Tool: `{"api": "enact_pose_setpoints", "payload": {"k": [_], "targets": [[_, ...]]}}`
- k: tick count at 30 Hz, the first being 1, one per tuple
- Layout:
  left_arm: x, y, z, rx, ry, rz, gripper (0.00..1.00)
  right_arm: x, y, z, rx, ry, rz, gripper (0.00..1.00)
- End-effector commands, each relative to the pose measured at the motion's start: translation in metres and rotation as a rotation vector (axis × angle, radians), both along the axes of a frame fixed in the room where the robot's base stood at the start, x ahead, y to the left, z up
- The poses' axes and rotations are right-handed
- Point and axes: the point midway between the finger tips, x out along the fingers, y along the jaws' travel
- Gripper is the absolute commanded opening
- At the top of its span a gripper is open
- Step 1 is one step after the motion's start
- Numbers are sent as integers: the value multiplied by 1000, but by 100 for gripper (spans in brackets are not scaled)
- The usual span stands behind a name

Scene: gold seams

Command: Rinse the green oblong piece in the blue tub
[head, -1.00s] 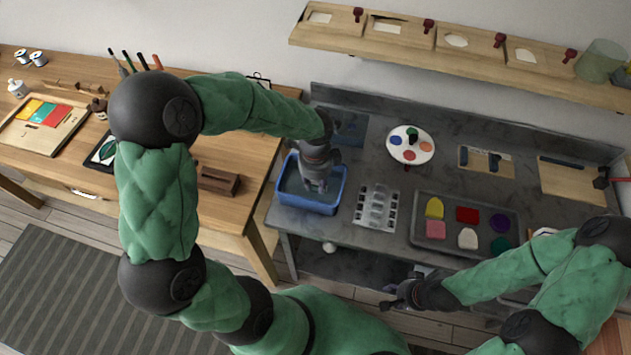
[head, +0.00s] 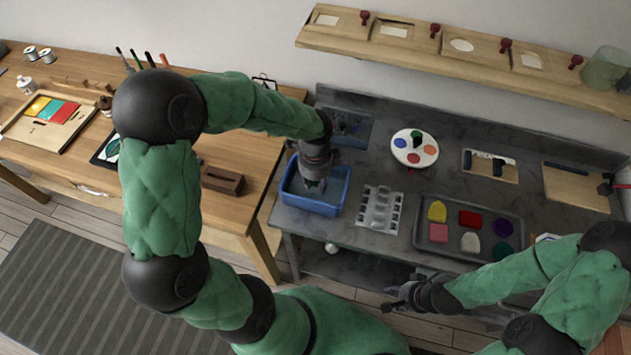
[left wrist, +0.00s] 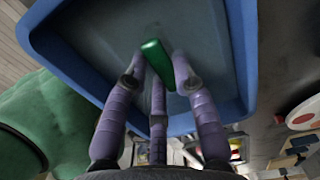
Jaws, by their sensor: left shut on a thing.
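The blue tub (head: 313,207) stands at the left end of the grey bench, and its rim and inside also fill much of the left wrist view (left wrist: 80,78). My left gripper (head: 314,184) reaches down into the tub from above. In the left wrist view its purple fingers (left wrist: 158,78) are shut on the green oblong piece (left wrist: 155,55), which points into the tub. Whether the piece touches the tub's bottom I cannot tell. My right gripper (head: 395,297) hangs in front of the bench, away from the tub; its jaws are too small to judge.
A white rack (head: 379,210) stands right of the tub. Further right is a dark tray (head: 458,247) with several coloured pieces. A round palette (head: 414,148) lies behind. A wooden table (head: 225,212) is at the left, and a shelf (head: 460,57) hangs above the bench.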

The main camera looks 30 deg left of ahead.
Motion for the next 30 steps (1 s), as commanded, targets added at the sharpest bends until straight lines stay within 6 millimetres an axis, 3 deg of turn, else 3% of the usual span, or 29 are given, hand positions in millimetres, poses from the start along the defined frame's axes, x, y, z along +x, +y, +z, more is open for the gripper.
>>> {"api": "enact_pose_setpoints", "payload": {"k": [30], "targets": [[1,0,71,0,-2,0,0,0,0,64,0,0,0,40]]}}
